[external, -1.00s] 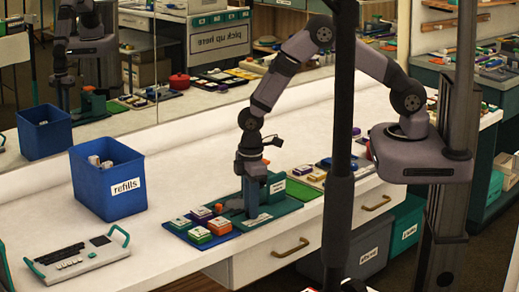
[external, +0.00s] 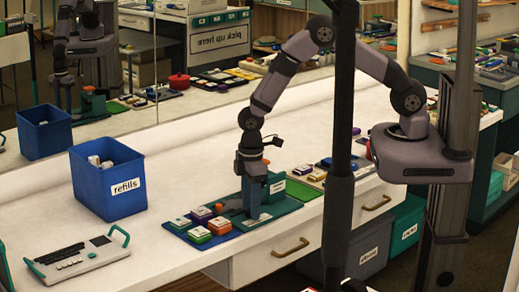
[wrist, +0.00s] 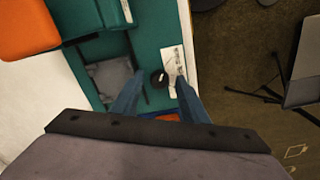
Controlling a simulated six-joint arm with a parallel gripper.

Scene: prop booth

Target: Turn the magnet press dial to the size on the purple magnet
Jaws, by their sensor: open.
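The teal magnet press (external: 277,187) stands on the counter, and part of it is hidden behind my gripper (external: 252,207). In the wrist view my gripper (wrist: 159,82) is open and points down at the press base. The small black dial (wrist: 157,76) shows between its two blue fingertips, with a gap on each side; I cannot tell their height over it. A white label (wrist: 171,67) lies beside the dial, but its marks are too small to read. The purple magnet (external: 201,213) sits on the blue mat left of the press; its size is unreadable.
Several other magnets, including an orange one (external: 219,226), share the blue mat (external: 228,238). A blue refills bin (external: 108,188) and a white keypad device (external: 78,262) stand to the left. More coloured items lie right of the press. The counter edge is close to the dial.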

